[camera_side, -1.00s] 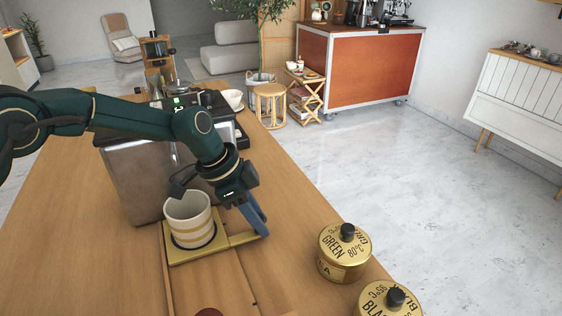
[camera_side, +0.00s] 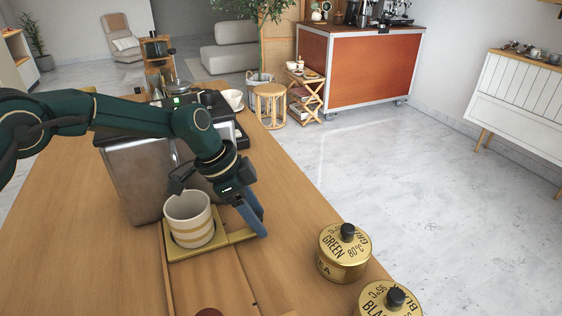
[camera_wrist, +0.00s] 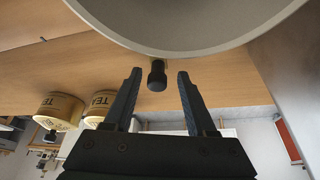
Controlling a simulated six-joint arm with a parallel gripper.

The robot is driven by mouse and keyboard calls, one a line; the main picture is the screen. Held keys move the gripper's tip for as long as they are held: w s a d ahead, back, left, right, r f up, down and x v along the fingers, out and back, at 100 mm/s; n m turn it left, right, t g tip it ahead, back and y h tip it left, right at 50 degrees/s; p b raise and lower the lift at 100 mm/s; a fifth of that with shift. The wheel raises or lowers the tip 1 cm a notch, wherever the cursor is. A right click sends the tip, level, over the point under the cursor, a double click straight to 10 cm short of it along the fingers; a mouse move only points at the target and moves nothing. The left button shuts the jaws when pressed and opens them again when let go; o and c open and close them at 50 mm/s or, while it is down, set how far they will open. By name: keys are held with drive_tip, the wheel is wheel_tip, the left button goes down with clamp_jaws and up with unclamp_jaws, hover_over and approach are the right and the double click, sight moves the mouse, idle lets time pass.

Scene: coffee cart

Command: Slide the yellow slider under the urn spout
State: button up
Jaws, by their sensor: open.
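The yellow slider (camera_side: 178,254) is a flat square tray on the counter, with a bar reaching right. A white cup with yellow bands (camera_side: 188,217) stands upright on it. The steel urn (camera_side: 138,180) is behind and left; my wrist hides the area where its spout may be. My gripper (camera_side: 263,235) is open, fingers down at the right end of the bar. In the wrist view, a dark knob (camera_wrist: 157,76) shows between the spread fingers, with gaps on both sides. Its base is hidden by a large pale round rim, apparently the cup (camera_wrist: 190,45).
A gold green-tea tin (camera_side: 343,255) and a second gold tin (camera_side: 388,302) stand right of the slider near the counter edge. A dark red round object (camera_side: 209,312) shows at the bottom edge. The wooden counter (camera_side: 90,265) is clear at front left.

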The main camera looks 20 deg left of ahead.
drive_tip(key=s+d, duration=1.3)
drive_tip(key=shift+s+r, duration=0.1)
drive_tip(key=shift+r, duration=0.3)
drive_tip(key=w+a+r+n+t, duration=0.3)
drive_tip(key=a+r, duration=0.9)
drive_tip(key=r, duration=0.3)
drive_tip(key=s+a+r+n+t+y, duration=0.1)
drive_tip(key=s+a+n+y, duration=0.2)
drive_tip(key=s+a+n, duration=0.4)
drive_tip(key=shift+s+a+r+t, duration=0.3)
drive_tip(key=shift+s+a, duration=1.45)
drive_tip(key=shift+a, duration=2.3)
drive_tip(key=shift+f, duration=0.15)
